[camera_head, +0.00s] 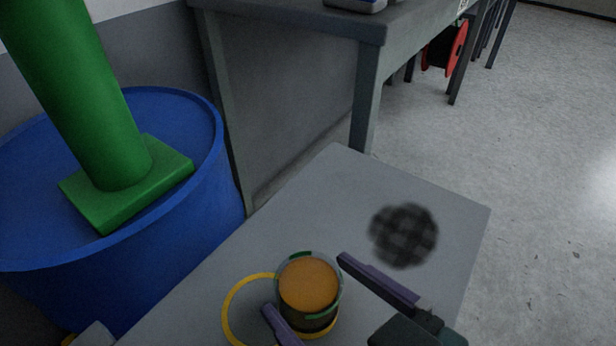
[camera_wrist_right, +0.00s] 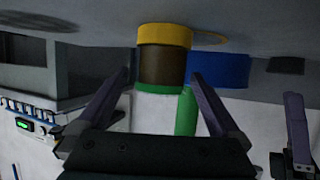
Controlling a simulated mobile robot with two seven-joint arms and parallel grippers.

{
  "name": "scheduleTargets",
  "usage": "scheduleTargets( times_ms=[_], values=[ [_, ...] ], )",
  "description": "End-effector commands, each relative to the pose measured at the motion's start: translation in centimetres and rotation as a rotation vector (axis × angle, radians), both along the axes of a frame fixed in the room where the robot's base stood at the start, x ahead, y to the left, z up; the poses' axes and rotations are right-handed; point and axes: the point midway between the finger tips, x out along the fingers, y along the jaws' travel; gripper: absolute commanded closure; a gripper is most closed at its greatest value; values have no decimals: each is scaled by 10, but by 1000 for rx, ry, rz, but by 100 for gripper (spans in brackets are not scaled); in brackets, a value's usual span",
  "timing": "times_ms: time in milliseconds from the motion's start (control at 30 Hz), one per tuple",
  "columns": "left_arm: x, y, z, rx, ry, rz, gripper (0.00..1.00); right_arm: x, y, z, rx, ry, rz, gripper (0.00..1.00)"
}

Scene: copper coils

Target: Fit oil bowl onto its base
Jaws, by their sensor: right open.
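The oil bowl (camera_head: 308,288) is a clear cylinder with amber oil and green marks at its rim, upright on the grey table. In the right wrist view the bowl (camera_wrist_right: 162,65) appears upside down, with a yellow band at the table end and a green rim. A thin yellow ring (camera_head: 227,301) lies flat on the table beside the bowl and passes partly behind it; I cannot tell whether it is the base. My right gripper (camera_head: 304,283) is open, one finger on each side of the bowl. One finger of my left gripper (camera_wrist_right: 296,128) shows at the right wrist view's edge.
A dark checkered round patch (camera_head: 404,236) lies on the table. A workbench (camera_head: 290,20) stands behind; a red spool (camera_head: 458,45) hangs farther back.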

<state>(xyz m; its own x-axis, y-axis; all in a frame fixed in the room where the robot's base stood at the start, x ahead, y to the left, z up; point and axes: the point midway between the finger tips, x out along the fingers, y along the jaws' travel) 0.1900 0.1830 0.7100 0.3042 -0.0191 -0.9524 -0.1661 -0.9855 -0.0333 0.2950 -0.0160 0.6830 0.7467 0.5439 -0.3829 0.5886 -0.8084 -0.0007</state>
Motion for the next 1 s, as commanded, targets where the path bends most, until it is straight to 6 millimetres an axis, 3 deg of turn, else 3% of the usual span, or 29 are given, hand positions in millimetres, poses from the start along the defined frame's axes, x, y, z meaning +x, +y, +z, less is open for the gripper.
scheduleTargets(
  times_ms=[267, 567, 1000],
  values=[
    [0, 0, -13, 0, 0, 0, 34, 29, 24, -19, 0, -2, -1, 0],
    [0, 0, -13, 0, -1, 1, 34, 33, 27, -21, 0, 0, -1, 0],
    [0, 0, -13, -1, -2, 1, 34, 33, 27, -21, 0, 0, -1, 48]
  ],
)
